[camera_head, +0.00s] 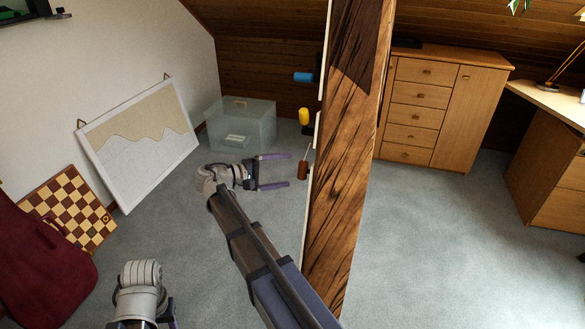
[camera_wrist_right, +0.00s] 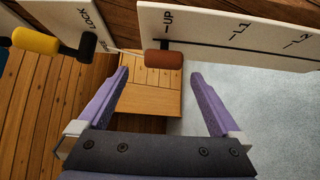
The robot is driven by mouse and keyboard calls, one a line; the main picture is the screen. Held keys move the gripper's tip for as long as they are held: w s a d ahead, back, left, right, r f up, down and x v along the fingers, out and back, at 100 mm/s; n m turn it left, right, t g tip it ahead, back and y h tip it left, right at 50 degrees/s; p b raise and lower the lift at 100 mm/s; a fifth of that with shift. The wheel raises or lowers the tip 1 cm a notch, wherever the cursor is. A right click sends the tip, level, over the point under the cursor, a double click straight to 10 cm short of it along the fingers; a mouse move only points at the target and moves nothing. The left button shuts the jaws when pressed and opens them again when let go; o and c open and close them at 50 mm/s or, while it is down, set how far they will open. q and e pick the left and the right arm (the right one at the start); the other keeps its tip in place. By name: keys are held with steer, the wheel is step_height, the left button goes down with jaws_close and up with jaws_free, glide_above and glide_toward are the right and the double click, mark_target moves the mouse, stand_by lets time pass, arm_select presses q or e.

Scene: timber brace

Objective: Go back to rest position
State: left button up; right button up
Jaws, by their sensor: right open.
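My right gripper (camera_head: 288,171) is open and empty, its purple fingers pointing right towards the timber post (camera_head: 347,150). A red-brown handle (camera_head: 302,170) on a white panel beside the post is just beyond the fingertips. In the right wrist view, the open right gripper (camera_wrist_right: 163,80) has the red-brown handle (camera_wrist_right: 165,59) ahead of the gap, near the "UP" mark. A yellow handle (camera_head: 304,116) and a blue handle (camera_head: 304,77) stick out higher up. The yellow handle (camera_wrist_right: 36,41) is by "LOCK" in the wrist view. My left wrist shows at the bottom left; its fingers are mostly cut off.
A clear box (camera_head: 242,128) stands on the carpet behind my right gripper. A framed picture (camera_head: 140,145), a chessboard (camera_head: 72,210) and a dark red case (camera_head: 40,265) lean at the left. A wooden cabinet (camera_head: 440,105) and desk (camera_head: 550,150) stand right. Carpet between is free.

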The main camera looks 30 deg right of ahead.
steer(key=shift+a+r, duration=0.1)
steer(key=shift+a, duration=0.45)
steer(key=s+a+r+n+y+p, duration=0.1)
steer(key=s+a+y+p, duration=0.3)
steer(key=a, duration=0.6)
steer(key=s+a+r+t+y+p, duration=0.1)
steer(key=s+a+r+y+p, duration=0.1)
steer(key=s+a+y+p, duration=0.3)
steer(key=s+a+r+n+y+p, duration=0.1)
steer(key=s+a+y+p, duration=0.4)
steer(key=s+a+p, duration=0.6)
steer(key=a+p, duration=0.2)
steer(key=a, duration=0.3)
steer(key=shift+a+r+n, duration=0.3)
steer(key=shift+r, duration=0.05)
